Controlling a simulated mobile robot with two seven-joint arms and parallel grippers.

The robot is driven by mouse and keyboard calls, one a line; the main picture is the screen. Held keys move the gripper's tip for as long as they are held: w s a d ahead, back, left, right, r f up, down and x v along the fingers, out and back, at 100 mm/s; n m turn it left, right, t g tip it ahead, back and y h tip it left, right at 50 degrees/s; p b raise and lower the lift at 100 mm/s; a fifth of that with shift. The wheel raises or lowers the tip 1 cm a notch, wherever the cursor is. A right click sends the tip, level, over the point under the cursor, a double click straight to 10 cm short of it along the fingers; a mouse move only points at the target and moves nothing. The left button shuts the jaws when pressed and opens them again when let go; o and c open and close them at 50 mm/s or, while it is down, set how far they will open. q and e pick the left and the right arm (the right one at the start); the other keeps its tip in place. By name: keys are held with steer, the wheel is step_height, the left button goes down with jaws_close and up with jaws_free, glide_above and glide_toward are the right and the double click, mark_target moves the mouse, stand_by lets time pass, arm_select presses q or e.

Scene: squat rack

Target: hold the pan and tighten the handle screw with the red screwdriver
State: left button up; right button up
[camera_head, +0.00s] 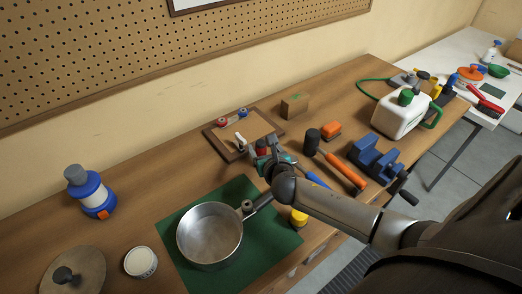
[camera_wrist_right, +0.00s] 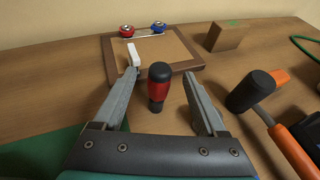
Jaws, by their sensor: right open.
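The metal pan (camera_head: 209,236) rests on the green mat (camera_head: 176,240). Its dark handle (camera_head: 262,201) points up and right, with a small round fitting (camera_head: 248,206) where it joins the pan; the screw itself is too small to make out. The red screwdriver shows in the right wrist view as an upright black-topped red handle (camera_wrist_right: 159,88); its shaft is not visible. My right gripper (camera_head: 263,149) is open, and in the right wrist view its fingers (camera_wrist_right: 161,80) lie on either side of the screwdriver with gaps. My left gripper is not in view.
A wooden tray (camera_head: 222,146) with a white piece and small red and blue items lies just beyond the gripper. A yellow item (camera_head: 298,217) sits near the front edge.

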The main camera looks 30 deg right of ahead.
mark_target(262, 145)
steer(key=shift+x, duration=1.75)
jaws_close()
